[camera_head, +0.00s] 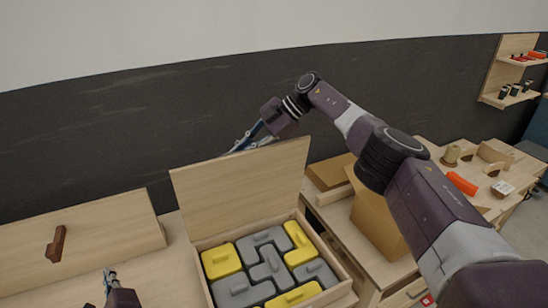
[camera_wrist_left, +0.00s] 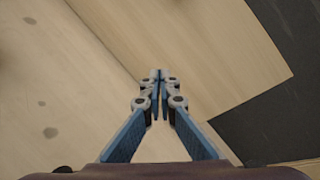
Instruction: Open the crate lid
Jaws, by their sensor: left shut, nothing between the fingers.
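The wooden crate (camera_head: 352,296) stands on the bench in the head view, with yellow and grey blocks with raised grips inside. Its lid (camera_head: 240,186) stands up, tilted, at the crate's back edge, so the crate is open. My right gripper (camera_head: 243,142) is at the lid's top edge; its fingers are partly hidden behind the lid, and I cannot tell whether they touch it. My left gripper (camera_head: 110,272) is low at the left, apart from the crate. In the left wrist view (camera_wrist_left: 159,76) its fingers are shut and empty.
A pale wooden panel (camera_head: 100,228) with a brown handle (camera_head: 57,244) stands at the left. A cardboard box (camera_head: 378,222) is right of the crate, beneath my right arm. A farther bench holds an orange cylinder (camera_head: 462,183). A dark wall (camera_head: 110,125) is behind.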

